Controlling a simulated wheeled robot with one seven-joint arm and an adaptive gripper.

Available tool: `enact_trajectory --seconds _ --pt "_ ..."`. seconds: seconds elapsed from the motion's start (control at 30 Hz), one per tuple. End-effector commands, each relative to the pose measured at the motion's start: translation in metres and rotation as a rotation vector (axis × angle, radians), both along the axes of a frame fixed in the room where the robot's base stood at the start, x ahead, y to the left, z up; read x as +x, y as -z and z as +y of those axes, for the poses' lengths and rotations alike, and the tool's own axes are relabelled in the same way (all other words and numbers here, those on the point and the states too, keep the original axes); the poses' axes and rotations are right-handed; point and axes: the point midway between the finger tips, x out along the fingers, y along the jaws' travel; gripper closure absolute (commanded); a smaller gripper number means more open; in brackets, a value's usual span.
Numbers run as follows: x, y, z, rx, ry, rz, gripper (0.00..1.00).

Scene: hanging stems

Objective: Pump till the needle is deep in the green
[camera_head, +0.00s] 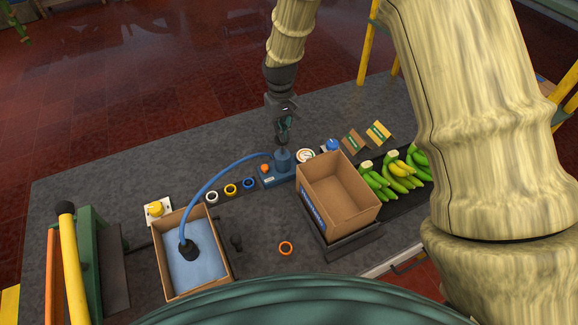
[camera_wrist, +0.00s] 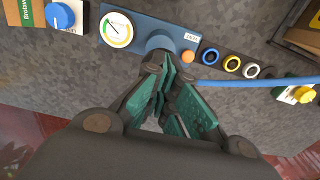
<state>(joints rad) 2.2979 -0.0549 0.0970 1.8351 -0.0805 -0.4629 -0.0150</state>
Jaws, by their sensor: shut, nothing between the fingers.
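The blue pump (camera_head: 277,181) stands on the grey table, with a round blue plunger (camera_head: 282,160) on top. My gripper (camera_head: 284,143) points down just above the plunger, shut and empty. In the wrist view my green-padded fingers (camera_wrist: 168,80) overlap the edge of the plunger (camera_wrist: 160,41); I cannot tell if they touch it. The round gauge (camera_wrist: 117,29) is beside the plunger on the pump body (camera_wrist: 180,35). Its dark needle points to the upper left; its exact place on the coloured arc is too small to tell. An orange button (camera_wrist: 187,57) is on the pump.
A blue hose (camera_head: 210,184) runs from the pump to a dark fitting in a box of water (camera_head: 165,250). An open cardboard box (camera_head: 340,190) stands close to the pump's right. Bananas (camera_head: 400,175), coloured rings (camera_head: 230,190) and a blue knob (camera_head: 332,145) are nearby.

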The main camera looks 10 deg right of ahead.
Motion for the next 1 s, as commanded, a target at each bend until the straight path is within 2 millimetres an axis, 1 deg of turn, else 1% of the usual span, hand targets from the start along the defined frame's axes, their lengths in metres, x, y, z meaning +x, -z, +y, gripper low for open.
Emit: enact_trajectory --seconds 0.1,0.6,0.77,1.0 --pt "0.0 0.008 0.0 0.0 0.0 0.001 1.0" --pt "-0.001 0.035 0.0 0.0 0.0 0.002 1.0" --pt "0.0 0.031 0.0 0.0 0.0 0.001 1.0" --pt "0.0 0.015 0.0 0.0 0.0 0.001 1.0"
